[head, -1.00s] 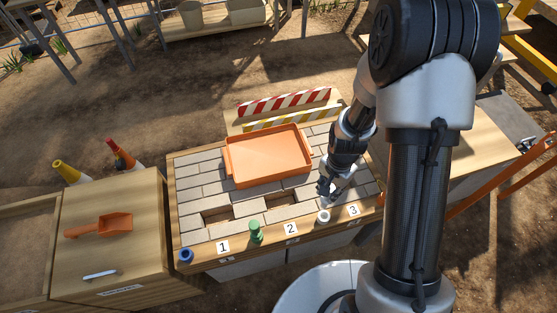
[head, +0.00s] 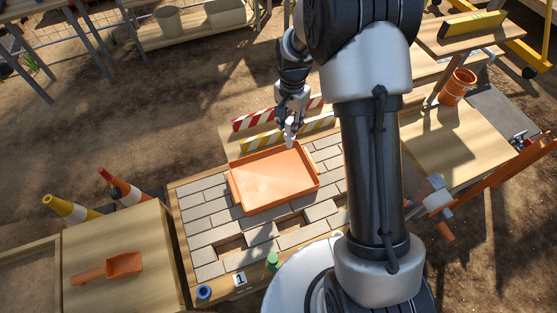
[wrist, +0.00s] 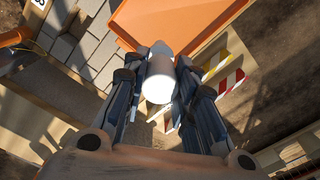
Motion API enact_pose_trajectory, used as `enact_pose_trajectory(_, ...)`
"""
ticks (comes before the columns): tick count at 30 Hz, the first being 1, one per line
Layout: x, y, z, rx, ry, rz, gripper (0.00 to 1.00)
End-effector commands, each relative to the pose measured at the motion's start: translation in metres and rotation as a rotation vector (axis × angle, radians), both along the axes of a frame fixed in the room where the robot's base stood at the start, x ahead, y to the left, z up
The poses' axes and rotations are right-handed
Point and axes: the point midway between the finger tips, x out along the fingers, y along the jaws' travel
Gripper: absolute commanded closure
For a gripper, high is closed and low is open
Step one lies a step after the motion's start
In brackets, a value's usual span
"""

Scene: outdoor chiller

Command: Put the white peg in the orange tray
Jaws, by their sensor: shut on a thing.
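The white peg (wrist: 158,86) is held between the fingers of my gripper (wrist: 158,75) in the wrist view. In the head view my gripper (head: 291,118) points down near the back right edge of the orange tray (head: 240,202), with the pale peg (head: 289,137) below its fingers. The tray is empty and lies on the grey paved top of the bench. It also shows at the top of the wrist view (wrist: 185,20). I cannot tell exactly whether the peg is above the tray's rim or just behind it.
A green peg (head: 272,261) and a blue peg (head: 204,292) stand at the bench's front edge. An orange scoop (head: 112,267) lies on the left table. Cones (head: 120,187) stand behind it.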

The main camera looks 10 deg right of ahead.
Motion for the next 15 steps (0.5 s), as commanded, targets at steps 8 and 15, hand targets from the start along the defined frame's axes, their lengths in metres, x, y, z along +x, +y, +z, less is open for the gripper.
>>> enact_pose_trajectory(8, -0.001, 0.0, -0.082, 0.0, 0.005, 0.0, 1.0)
enact_pose_trajectory(15, 0.0, 0.0, -0.123, 0.0, 0.001, 0.0, 1.0)
